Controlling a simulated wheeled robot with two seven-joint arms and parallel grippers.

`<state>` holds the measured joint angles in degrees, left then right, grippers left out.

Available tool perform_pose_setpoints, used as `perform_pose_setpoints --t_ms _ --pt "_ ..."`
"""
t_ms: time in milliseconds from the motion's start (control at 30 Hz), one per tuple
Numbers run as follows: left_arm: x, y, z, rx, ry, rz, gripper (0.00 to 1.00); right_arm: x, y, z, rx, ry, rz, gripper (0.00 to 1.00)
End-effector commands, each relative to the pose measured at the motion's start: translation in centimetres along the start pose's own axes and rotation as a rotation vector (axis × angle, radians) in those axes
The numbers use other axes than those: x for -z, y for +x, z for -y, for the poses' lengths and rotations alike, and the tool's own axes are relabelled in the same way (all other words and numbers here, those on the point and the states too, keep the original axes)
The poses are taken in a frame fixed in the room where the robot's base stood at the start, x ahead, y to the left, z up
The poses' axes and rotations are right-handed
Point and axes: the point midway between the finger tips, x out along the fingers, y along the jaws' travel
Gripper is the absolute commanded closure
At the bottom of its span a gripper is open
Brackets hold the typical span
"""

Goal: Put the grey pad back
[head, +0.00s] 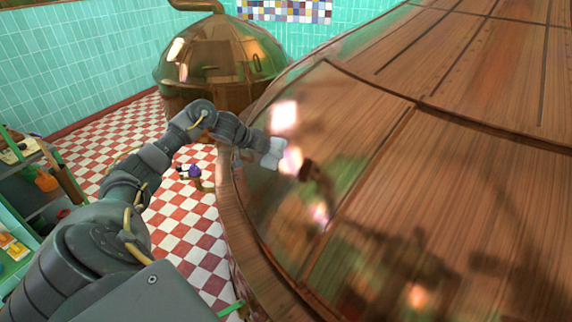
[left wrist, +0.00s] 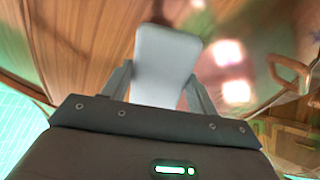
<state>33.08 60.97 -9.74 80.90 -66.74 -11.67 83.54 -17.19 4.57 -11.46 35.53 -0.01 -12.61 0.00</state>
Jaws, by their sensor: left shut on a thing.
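The grey pad (left wrist: 165,62) is a pale, flat, round-cornered piece between the two fingers of my left gripper (left wrist: 160,88) in the left wrist view. The gripper is shut on it. In the head view the pad (head: 272,154) shows small and pale at the end of my left arm, with the gripper (head: 255,146) just behind it. The pad is close to the curved side of the large copper kettle (head: 380,140); I cannot tell whether it touches. My right gripper is not in view.
A smaller copper kettle (head: 222,55) stands at the back. A green shelf (head: 40,180) with several items is at the left. A small purple-topped thing (head: 194,171) shows beyond my arm. The red and white checked floor (head: 180,230) has free room left of the large kettle.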

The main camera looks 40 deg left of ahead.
Motion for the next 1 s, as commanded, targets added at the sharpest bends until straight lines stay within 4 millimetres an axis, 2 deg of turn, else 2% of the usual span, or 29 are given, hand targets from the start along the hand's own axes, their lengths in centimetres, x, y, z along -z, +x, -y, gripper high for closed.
perform_pose_setpoints --t_ms 167,267,400,500,600,700,800,1000 --pt "-2.5 3.1 -5.4 -0.067 0.078 0.019 0.6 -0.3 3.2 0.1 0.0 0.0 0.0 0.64" --pt "-5.2 5.0 -10.3 -0.125 0.142 0.04 0.6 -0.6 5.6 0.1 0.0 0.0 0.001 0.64" --pt "-10.0 6.7 -17.4 -0.217 0.237 0.073 0.6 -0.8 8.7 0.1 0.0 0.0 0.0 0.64" --pt "-13.8 7.2 -21.6 -0.277 0.298 0.098 0.6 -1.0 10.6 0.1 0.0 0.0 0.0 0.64" --pt "-17.3 7.1 -25.0 -0.329 0.349 0.121 0.6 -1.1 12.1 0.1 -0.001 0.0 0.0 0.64" --pt "-20.2 6.8 -27.3 -0.37 0.388 0.139 0.6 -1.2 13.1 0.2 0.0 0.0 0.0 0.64" --pt "-22.2 6.4 -28.8 -0.398 0.413 0.152 0.6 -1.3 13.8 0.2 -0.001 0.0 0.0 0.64" --pt "-23.6 6.0 -29.8 -0.419 0.432 0.162 0.6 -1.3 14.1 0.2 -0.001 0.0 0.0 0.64"
